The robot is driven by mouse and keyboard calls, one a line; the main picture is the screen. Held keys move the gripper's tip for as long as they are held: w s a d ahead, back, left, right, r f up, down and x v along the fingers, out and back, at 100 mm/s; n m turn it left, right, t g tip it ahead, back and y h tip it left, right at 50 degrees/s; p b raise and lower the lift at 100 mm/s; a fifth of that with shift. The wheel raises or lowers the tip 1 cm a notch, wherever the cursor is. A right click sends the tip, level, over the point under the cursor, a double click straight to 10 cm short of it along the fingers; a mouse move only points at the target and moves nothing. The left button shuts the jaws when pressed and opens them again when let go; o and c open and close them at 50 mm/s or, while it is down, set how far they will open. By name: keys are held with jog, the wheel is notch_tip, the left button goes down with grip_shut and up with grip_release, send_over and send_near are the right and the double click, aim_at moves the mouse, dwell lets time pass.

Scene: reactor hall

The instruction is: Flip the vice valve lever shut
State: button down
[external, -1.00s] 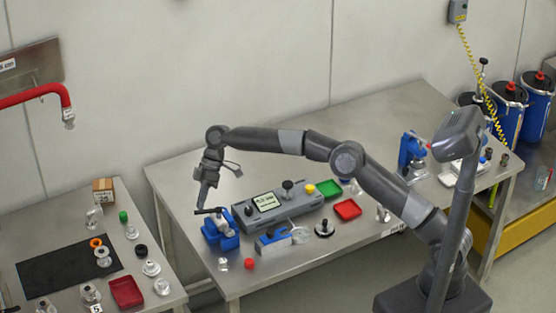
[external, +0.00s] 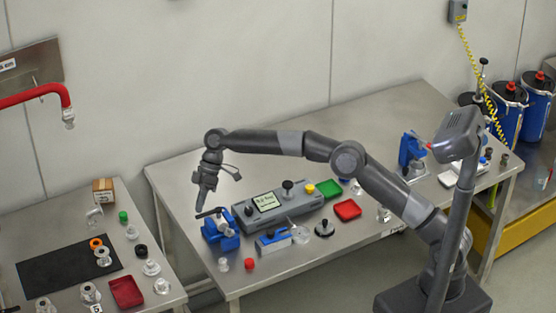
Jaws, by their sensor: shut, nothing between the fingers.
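The blue vice (external: 222,238) stands near the left end of the middle table. A dark lever (external: 211,212) shows at its top, pointing to the left. My gripper (external: 200,211) points down and is shut with nothing in it. Its tip is right at the left part of the lever; I cannot tell whether it touches. The valve body in the vice is too small to make out.
A grey console (external: 285,205) with a screen and knobs stands right of the vice. A blue-and-grey device (external: 273,242), a red cap (external: 249,264) and a clear fitting (external: 223,264) are in front. Green (external: 330,189) and red (external: 347,209) trays lie further right.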

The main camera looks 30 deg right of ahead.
jog(key=v, duration=1)
jog(key=shift+d+r, duration=0.2)
jog(key=shift+r, duration=0.15)
jog(key=shift+w, duration=0.1)
